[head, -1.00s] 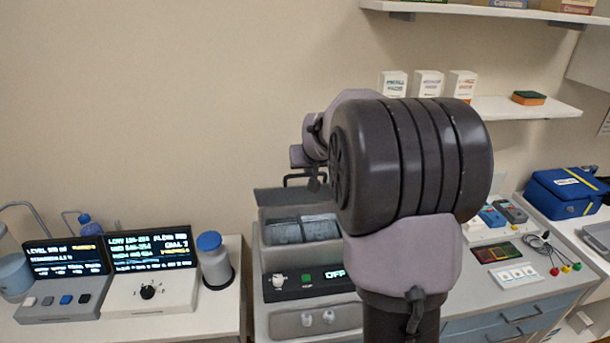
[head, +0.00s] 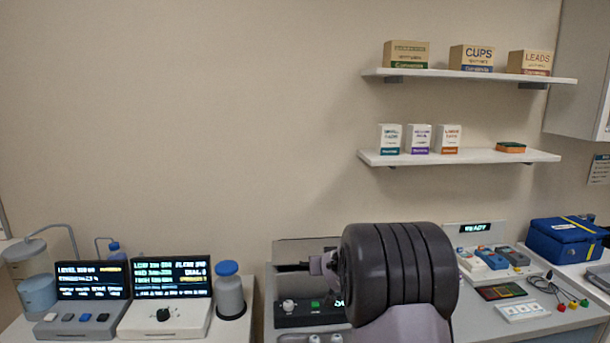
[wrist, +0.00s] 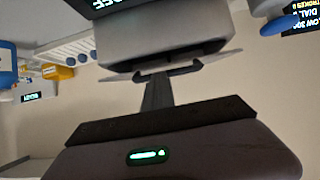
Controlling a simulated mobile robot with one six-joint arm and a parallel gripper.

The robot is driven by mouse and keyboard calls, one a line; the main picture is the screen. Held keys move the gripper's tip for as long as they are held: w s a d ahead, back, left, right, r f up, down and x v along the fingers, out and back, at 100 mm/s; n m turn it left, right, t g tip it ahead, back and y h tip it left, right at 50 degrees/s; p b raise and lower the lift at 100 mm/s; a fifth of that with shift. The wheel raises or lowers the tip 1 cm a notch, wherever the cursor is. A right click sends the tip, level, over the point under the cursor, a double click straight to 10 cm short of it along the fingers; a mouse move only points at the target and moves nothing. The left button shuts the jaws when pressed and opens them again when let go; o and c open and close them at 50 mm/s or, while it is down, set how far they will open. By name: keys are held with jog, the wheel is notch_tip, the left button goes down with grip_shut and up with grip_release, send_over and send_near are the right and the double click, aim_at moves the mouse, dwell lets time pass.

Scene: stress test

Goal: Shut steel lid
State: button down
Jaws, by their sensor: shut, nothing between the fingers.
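The steel lid (head: 297,248) shows as a grey panel at the back of the steel bath, left of my arm in the head view. My wrist and arm cover its right part. In the wrist view, which is upside down, the lid (wrist: 222,66) is a thin plate at the bath body (wrist: 165,38), with a dark bar handle (wrist: 185,69). My gripper (wrist: 158,80) is shut and empty, its fingers pointing at the handle area. I cannot tell whether they touch it, or the lid's exact angle.
The bath's front panel (head: 300,312) has a knob and green light. A blue-capped jar (head: 230,292) and lit consoles (head: 165,300) stand left. A blue case (head: 565,243) and small devices lie right. Two shelves (head: 460,157) hang above. The wall at upper left is clear.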

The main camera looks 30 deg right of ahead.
notch_tip(320, 180, down, 3)
jog(key=b, duration=0.2)
jog(key=shift+s+a+f+b, duration=0.1)
jog(key=shift+a+b, duration=0.05)
jog(key=shift+b, duration=0.25)
jog(key=shift+f, duration=0.15)
